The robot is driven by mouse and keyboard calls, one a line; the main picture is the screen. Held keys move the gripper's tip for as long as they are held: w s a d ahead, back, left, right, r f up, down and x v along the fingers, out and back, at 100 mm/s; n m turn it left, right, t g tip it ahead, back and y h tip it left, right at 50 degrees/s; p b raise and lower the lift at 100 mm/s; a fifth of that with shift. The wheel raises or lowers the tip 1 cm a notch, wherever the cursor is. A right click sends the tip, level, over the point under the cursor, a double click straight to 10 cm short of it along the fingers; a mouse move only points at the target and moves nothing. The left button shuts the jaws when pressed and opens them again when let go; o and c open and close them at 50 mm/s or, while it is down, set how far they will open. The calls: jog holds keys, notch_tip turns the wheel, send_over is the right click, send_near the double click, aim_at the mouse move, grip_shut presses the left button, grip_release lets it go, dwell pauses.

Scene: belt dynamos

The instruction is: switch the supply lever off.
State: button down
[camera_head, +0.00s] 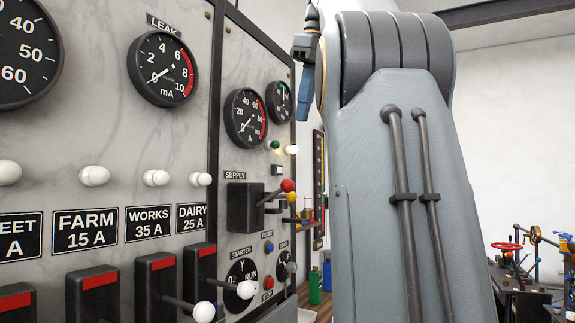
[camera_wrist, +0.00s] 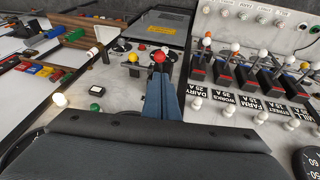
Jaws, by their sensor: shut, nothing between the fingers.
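The supply lever's red knob (camera_head: 288,185) sticks out to the right of its black switch box (camera_head: 243,207), under the SUPPLY label (camera_head: 235,175). My gripper (camera_head: 303,117) hangs above and slightly right of the knob in the head view, with blue fingers pointing down. In the wrist view my gripper (camera_wrist: 160,76) has its fingers together and empty. The red knob (camera_wrist: 159,57) shows just beyond the fingertips there. I cannot tell the exact gap. My wrist body hides the lower part of that view.
A green lamp (camera_head: 275,144) and a lit white lamp (camera_head: 292,150) sit above the lever. Black feeder switches (camera_head: 154,287) with white knobs stand at lower left. The starter dial (camera_head: 241,272) is below. Gauges (camera_head: 245,117) line the upper panel. My arm covers the centre right.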

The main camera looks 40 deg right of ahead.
jog(key=b+x, duration=0.1)
jog(key=x, duration=1.3)
